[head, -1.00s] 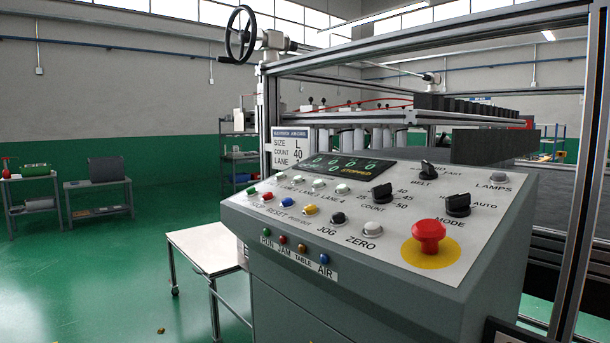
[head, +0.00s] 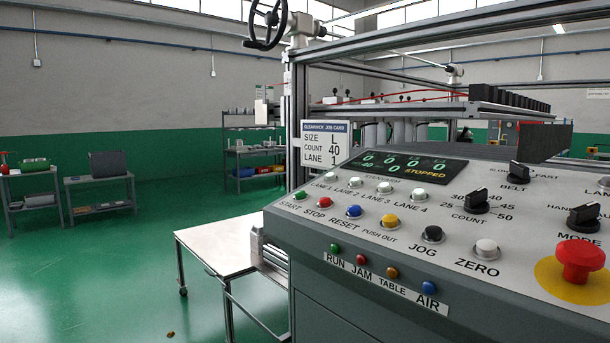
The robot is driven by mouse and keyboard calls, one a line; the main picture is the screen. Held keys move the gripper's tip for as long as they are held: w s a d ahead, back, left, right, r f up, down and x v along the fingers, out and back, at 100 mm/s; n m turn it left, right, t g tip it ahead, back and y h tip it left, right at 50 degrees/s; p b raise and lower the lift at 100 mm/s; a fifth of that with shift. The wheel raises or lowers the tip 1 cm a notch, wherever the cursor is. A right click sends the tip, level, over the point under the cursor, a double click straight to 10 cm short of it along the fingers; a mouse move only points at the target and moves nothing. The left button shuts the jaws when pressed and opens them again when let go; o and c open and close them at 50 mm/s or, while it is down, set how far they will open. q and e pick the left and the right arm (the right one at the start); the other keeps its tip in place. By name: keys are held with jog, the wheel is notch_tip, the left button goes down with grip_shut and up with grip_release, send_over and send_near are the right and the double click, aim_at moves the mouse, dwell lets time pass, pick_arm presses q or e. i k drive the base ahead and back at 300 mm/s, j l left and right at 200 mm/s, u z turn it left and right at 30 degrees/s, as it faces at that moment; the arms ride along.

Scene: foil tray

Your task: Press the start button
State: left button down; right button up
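The green start button (head: 299,196) is at the left end of the lower button row on the sloped control panel (head: 455,242), above the printed word START. To its right are the red stop button (head: 325,203), the blue reset button (head: 354,211) and the yellow push-out button (head: 390,221). The display (head: 408,167) reads STOPPED with green zeros. Neither of my grippers shows in the head view.
A red emergency knob (head: 579,260) on a yellow disc stands out at the panel's right. A white-topped table (head: 215,248) stands left of the console. A handwheel (head: 267,24) is above on the frame. Green floor at left is mostly clear.

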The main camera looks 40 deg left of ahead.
aim_at(299, 194)
jog(key=j+z, duration=0.25)
jog(key=j, duration=1.2)
jog(key=k+j, duration=0.1)
jog(key=j, duration=0.4)
